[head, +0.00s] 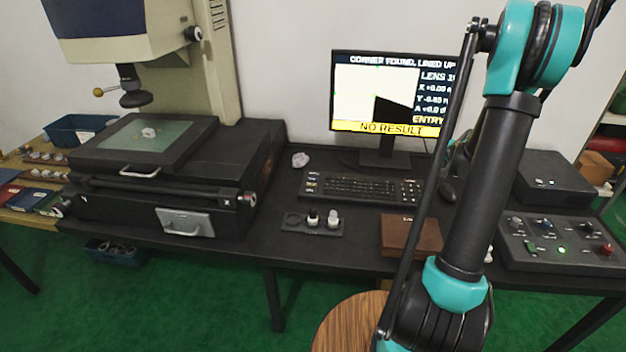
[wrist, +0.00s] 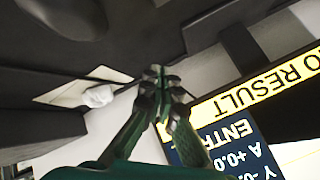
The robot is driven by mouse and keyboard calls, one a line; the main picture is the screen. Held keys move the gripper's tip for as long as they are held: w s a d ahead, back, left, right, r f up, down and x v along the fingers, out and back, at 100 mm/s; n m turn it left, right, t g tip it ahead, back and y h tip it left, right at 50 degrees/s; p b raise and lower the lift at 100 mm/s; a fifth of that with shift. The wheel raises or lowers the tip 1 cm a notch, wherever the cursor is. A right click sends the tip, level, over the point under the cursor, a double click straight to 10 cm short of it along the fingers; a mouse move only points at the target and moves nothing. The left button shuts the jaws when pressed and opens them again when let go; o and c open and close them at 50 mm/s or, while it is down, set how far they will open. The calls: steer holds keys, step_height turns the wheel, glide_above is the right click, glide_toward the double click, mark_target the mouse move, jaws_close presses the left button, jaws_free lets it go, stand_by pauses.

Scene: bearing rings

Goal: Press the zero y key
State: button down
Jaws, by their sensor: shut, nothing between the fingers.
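The black keyboard (head: 362,188) lies on the bench below the monitor, with extra key groups at its left and right ends. The key labels are too small to read, so I cannot tell which key is zero y. The monitor (head: 388,95) reads "CORNER FOUND, LINED UP", an X of about +0.00, a nonzero negative Y, and "NO RESULT". It also shows upside down in the wrist view (wrist: 255,105). My gripper (wrist: 160,78) is shut and empty, in the air.
The measuring machine (head: 150,165) with its glass stage stands at the left.

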stand_by(0.3)
step_height(320, 180, up, 4)
steer(key=n+g+y, duration=0.1)
steer(key=n+y, duration=0.3)
steer(key=n, duration=0.2)
glide_above(313, 179)
steer(key=shift+s+d+f, duration=0.1)
steer(key=shift+s+d, duration=0.1)
steer(key=shift+s, duration=0.1)
steer(key=shift+f, duration=4.4)
steer(key=shift+f, duration=0.1)
steer(key=shift+f, duration=0.3)
